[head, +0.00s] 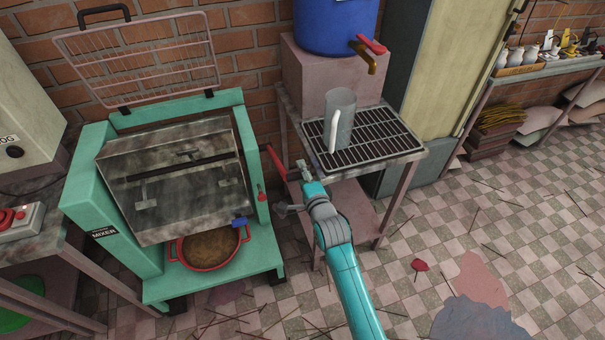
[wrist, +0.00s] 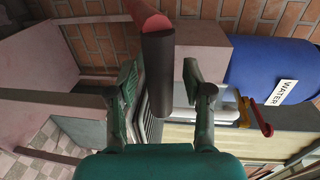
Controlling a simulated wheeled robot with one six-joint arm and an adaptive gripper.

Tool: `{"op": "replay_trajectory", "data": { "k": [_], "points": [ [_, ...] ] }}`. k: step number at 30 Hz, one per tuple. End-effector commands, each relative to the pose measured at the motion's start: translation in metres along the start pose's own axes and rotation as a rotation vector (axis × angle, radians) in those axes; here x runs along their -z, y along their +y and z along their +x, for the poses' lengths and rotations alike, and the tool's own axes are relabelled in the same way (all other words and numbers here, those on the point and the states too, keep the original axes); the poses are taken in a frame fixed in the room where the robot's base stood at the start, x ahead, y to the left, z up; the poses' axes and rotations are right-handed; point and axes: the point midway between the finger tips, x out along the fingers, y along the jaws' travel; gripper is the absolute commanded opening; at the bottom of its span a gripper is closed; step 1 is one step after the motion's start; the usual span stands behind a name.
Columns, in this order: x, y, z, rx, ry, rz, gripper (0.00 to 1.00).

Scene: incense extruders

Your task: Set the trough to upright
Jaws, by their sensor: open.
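The trough (head: 178,185) is a worn grey metal box in the green mixer frame (head: 250,150). It is tilted, with a broad face slanting toward the front. A lever with a red handle (head: 275,160) sticks out at the mixer's right side. My gripper (head: 303,172) is beside the lever's end, in front of the rack table. In the wrist view, the open fingers of my gripper (wrist: 160,75) stand on either side of a dark bar with a red end (wrist: 152,18), seemingly the lever. Whether they touch it cannot be told.
A red pot (head: 210,250) of brown material sits below the trough. A raised wire guard (head: 140,60) stands above the mixer. The tiled floor at right is mostly open.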

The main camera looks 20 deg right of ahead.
Motion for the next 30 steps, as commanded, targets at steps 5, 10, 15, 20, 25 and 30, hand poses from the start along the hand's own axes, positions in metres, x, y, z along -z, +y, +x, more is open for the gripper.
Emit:
{"op": "replay_trajectory", "data": {
  "k": [5, 10, 15, 20, 25, 30],
  "points": [
    [0.000, 0.000, 0.000, 0.000, 0.000, 0.000, 0.30],
    [0.000, 0.000, 0.000, 0.000, 0.000, 0.000, 0.00],
    [0.000, 0.000, 0.000, -0.001, 0.000, 0.000, 0.00],
    [0.000, -0.004, 0.001, -0.010, 0.000, 0.000, 0.00],
    [0.000, -0.019, 0.005, -0.047, 0.000, 0.000, 0.00],
    [0.000, -0.043, 0.015, -0.120, 0.000, 0.000, 0.00]
  ]
}}
